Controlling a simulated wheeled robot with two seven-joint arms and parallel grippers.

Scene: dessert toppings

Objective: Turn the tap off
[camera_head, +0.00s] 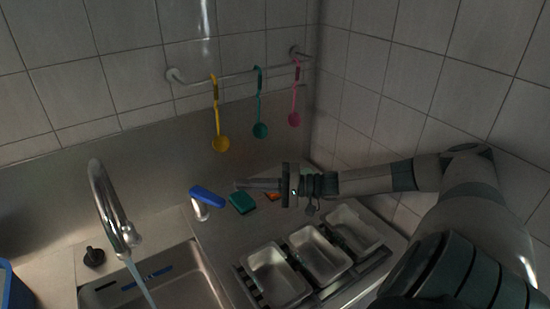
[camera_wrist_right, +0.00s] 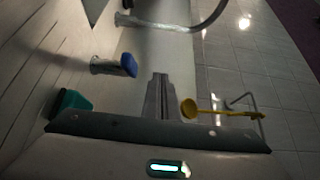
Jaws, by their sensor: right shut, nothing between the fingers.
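The curved metal tap (camera_head: 104,200) stands at the left of the head view, and a stream of water (camera_head: 142,285) falls from it into the sink (camera_head: 205,270). The tap's blue lever (camera_head: 207,196) sits on a short metal post to the right of the spout. It also shows in the wrist view (camera_wrist_right: 129,65), with the spout (camera_wrist_right: 170,25) beyond. My right gripper (camera_head: 238,185) is shut and empty, its tips pointing left, a short way right of the lever and apart from it. Its fingers show in the wrist view (camera_wrist_right: 158,90). My left gripper is not in view.
A green sponge (camera_head: 242,203) lies just below my right gripper. Yellow (camera_head: 220,143), teal (camera_head: 260,130) and pink (camera_head: 294,119) utensils hang from a wall rail. Metal trays (camera_head: 278,276) stand at the front right. A black knob (camera_head: 94,257) is by the sink.

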